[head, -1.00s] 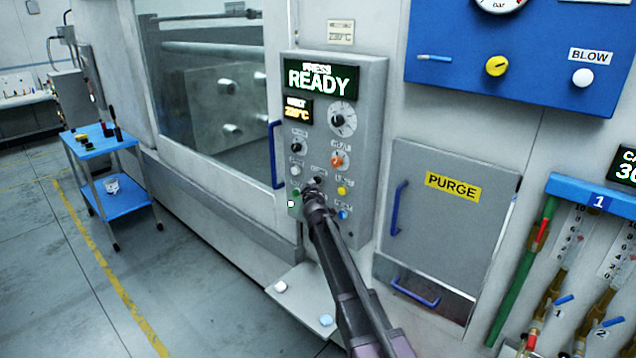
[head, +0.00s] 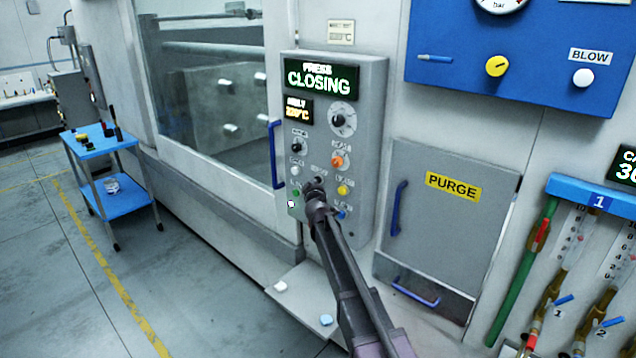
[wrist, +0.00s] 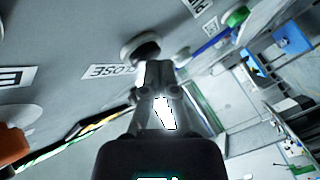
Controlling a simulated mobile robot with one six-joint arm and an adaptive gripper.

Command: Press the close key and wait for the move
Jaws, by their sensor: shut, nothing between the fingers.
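The press control panel (head: 370,110) is a grey box on the machine front. Its display (head: 318,80) reads "PRESS CLOSING". My gripper (head: 314,190) is shut and empty, with its tips at the lower middle of the panel. In the wrist view my gripper (wrist: 155,75) has its tips at a dark round key (wrist: 143,48) next to a label (wrist: 113,71) reading "CLOSE". The tips seem to touch the key, but they hide part of it, so I cannot tell how far it is pushed in. Behind the window (head: 215,90), pale mould parts show.
Other knobs and buttons, such as an orange knob (head: 337,161) and a yellow button (head: 343,190), sit close around my gripper. A blue door handle (head: 276,155) stands left of the panel. The purge door (head: 450,230) is at the right. A blue cart (head: 100,145) stands far left.

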